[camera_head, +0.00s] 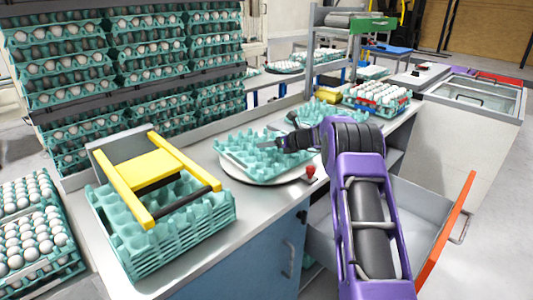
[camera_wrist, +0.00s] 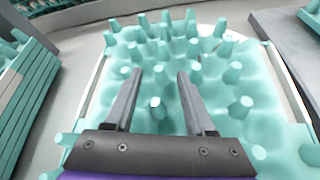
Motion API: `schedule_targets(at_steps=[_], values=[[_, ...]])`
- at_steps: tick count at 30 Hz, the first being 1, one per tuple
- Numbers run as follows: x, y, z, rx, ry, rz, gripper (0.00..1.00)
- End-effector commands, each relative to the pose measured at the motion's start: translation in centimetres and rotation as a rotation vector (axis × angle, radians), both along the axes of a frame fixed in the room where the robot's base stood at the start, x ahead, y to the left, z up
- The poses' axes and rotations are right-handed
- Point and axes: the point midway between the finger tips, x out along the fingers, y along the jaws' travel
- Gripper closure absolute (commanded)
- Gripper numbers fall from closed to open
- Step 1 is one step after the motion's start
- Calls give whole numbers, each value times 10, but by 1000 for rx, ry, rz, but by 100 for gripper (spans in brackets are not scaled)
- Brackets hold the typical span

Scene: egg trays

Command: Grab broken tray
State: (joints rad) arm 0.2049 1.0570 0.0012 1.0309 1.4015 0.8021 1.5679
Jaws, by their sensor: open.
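A single teal egg tray (camera_head: 240,142) lies empty on a white round plate (camera_head: 240,175) on the metal counter. I cannot make out clear damage on it. The tray fills most of the wrist view (camera_wrist: 225,120), with its pegs pointing up. My gripper (camera_head: 264,143) reaches in from the right over the tray. In the wrist view, my gripper (camera_wrist: 159,76) has its two fingers apart, with a tray peg showing between them and nothing gripped. The exact gap between fingertips and tray is hard to tell.
A stack of empty teal trays (camera_head: 180,240) under a yellow frame (camera_head: 148,165) stands left on the counter. A red knob (camera_head: 311,171) sits beside the plate. Trays of eggs (camera_head: 378,94) stand behind my arm. An open drawer (camera_head: 400,215) juts out at right.

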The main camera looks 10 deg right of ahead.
Motion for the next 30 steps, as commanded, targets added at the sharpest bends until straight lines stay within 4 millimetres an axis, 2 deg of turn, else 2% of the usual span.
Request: schedule_targets(at_steps=[3,11,20,30], values=[[7,6,-4,-1,-1,0,45],[8,7,-5,0,-1,0,45],[8,7,-5,-1,-1,0,99],[8,7,-4,0,-2,0,100]])
